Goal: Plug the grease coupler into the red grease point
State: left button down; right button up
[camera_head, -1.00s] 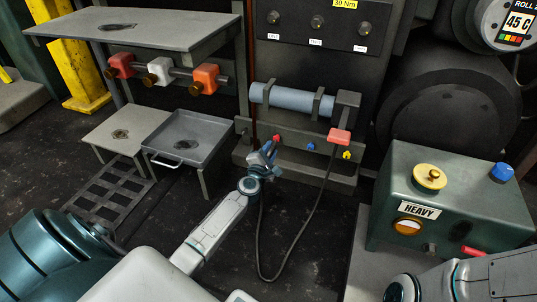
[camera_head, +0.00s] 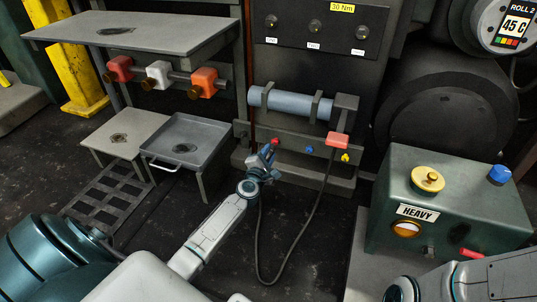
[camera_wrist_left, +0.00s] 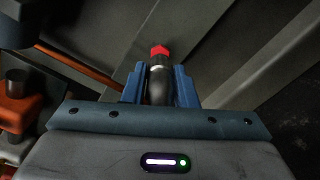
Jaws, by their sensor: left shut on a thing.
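My left gripper (camera_head: 268,154) is shut on the grease coupler (camera_wrist_left: 158,87), a dark cylinder with a pale metal ring between my blue fingers in the left wrist view. The red grease point (camera_head: 275,142) sits on the grey rail just beyond my fingertips. In the left wrist view the red grease point (camera_wrist_left: 159,50) lies straight ahead of the coupler's front end, in line with it. I cannot tell whether the two touch. A black hose (camera_head: 262,245) loops down from my left gripper and back up toward the rail. My right gripper is out of view.
A blue point (camera_head: 309,149) and a yellow point (camera_head: 345,157) sit farther right on the rail. An orange-red block (camera_head: 337,140) is above them. A grey tray (camera_head: 195,127) stands at left; a green box (camera_head: 450,215) stands at right. The floor around the hose is clear.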

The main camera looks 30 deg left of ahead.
pick_arm(q)
jog(key=shift+b+x, duration=0.3)
jog(key=shift+x, duration=0.9)
jog(key=c, duration=0.8)
grip_release()
jog(key=shift+o, duration=0.2)
jog(key=shift+p+v, duration=0.45)
jog(key=shift+v, duration=0.65)
jog(key=shift+p+v, duration=0.65)
jog(key=shift+v, duration=1.8)
